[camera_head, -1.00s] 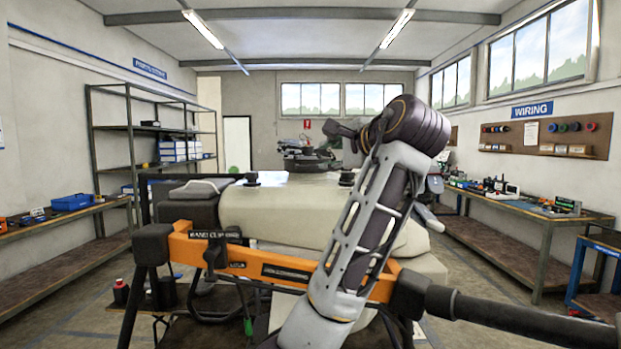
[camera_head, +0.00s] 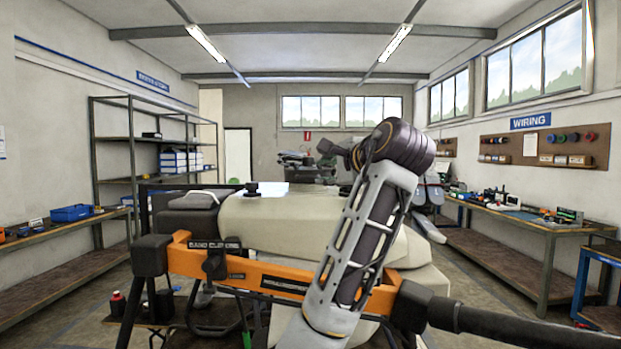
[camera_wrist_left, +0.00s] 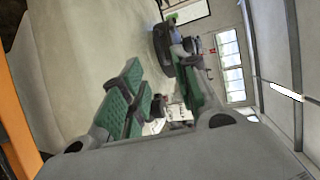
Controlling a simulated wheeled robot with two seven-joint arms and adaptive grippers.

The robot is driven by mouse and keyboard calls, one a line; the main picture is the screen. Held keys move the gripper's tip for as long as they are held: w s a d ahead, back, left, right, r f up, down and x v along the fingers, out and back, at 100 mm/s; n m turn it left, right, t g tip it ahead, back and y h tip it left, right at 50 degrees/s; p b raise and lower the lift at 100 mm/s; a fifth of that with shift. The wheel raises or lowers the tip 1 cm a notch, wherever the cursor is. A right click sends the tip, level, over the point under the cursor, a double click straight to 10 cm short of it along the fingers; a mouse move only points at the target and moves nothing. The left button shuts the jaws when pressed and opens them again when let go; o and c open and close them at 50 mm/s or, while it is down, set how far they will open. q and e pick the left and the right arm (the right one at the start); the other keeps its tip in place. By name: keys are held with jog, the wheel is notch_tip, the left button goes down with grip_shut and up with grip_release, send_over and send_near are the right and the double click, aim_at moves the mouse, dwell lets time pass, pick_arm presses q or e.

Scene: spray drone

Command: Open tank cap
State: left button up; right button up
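A large beige tank (camera_head: 275,222) sits on the drone's orange frame (camera_head: 255,273). A small black cap-like knob (camera_head: 251,188) stands on the left of its top. A second dark knob (camera_head: 345,190) shows on the top just left of my arm. My left arm rises across the right part of the tank and hides some of it. The left gripper's fingers are hard to make out in the head view. In the left wrist view, my left gripper (camera_wrist_left: 162,100) is open, its green pads apart. A small dark piece (camera_wrist_left: 158,106) shows between the fingers; whether it is a cap is unclear.
A black bar (camera_head: 500,325) of the drone runs to the lower right. A shelf rack (camera_head: 130,150) stands at the left and a wiring bench (camera_head: 530,222) at the right, both apart from the drone. Floor shows between the drone and the benches.

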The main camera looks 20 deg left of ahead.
aim_at(309, 178)
pick_arm(q)
jog(key=x, duration=0.6)
jog(key=shift+w+a+f+p, duration=0.1)
jog(key=shift+w+a+p, duration=0.15)
jog(key=shift+w+p, duration=0.1)
jog(key=x, duration=0.3)
jog(key=shift+x, duration=0.85)
grip_shut()
pick_arm(e)
jog(key=shift+s+d+r, duration=0.45)
jog(key=shift+s+d, duration=0.05)
jog(key=shift+d, duration=0.15)
